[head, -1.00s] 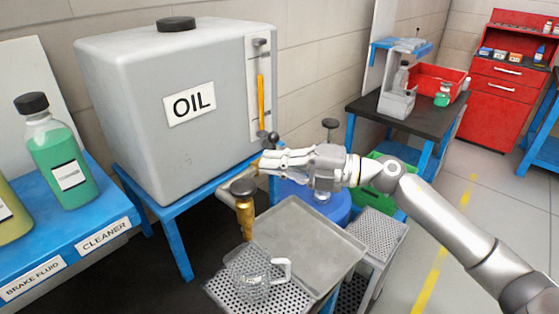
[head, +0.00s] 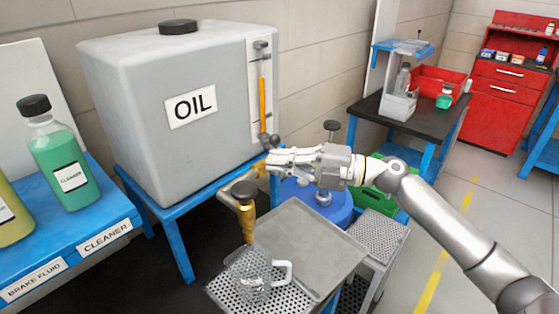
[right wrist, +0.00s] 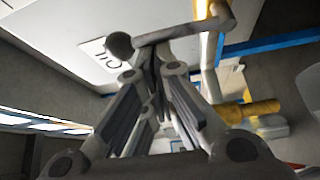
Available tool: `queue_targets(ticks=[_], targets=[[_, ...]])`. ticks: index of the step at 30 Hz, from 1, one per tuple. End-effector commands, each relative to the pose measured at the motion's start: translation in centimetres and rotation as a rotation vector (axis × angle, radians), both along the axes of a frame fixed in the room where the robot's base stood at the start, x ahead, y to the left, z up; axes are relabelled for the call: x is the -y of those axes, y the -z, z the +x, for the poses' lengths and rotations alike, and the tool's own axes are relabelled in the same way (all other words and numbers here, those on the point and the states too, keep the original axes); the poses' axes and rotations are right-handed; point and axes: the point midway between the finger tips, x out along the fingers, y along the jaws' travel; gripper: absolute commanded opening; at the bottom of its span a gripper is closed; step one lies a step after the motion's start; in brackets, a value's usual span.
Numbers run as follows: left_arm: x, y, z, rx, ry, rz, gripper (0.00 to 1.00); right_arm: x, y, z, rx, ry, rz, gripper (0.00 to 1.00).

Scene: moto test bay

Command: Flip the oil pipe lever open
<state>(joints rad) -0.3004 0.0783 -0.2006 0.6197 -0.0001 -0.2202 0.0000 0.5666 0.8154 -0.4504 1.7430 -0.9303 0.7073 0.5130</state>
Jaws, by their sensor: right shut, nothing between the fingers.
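The grey oil tank (head: 125,120) with an OIL label stands on a blue stand. The lever (head: 274,141) has a dark ball knob, at the tank's lower right corner. In the right wrist view the lever's bar (right wrist: 185,35) lies across just beyond my fingertips, knob to the left. In the head view the golden pipe outlet (head: 246,215) with a dark top points down. My right gripper (head: 271,161) is shut and empty beside the lever; I cannot tell whether they touch. My left gripper is not in view.
A clear jug (head: 250,272) stands on a perforated tray below the outlet. A grey metal tray (head: 305,240) lies beside it, and a blue drum (head: 330,210) stands behind. Cleaner (head: 62,155) sits on the left blue bench. The floor at right is open.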

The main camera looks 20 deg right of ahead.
Motion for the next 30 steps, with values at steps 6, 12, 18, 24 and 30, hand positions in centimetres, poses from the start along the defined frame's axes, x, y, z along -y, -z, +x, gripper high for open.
queue_targets(ticks=[6,12,18,24,30], targets=[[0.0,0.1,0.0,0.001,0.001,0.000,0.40,0.2,0.0,0.2,-0.020,0.002,0.030,0.00],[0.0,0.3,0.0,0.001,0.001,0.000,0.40,0.4,0.0,0.3,-0.046,0.002,0.068,0.00],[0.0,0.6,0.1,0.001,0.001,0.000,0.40,0.9,0.0,0.7,-0.103,0.002,0.153,0.00],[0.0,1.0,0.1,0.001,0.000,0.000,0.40,1.8,0.0,1.3,-0.200,0.004,0.299,0.00],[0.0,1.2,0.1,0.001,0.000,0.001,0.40,2.8,0.2,1.9,-0.307,0.003,0.458,0.00]])
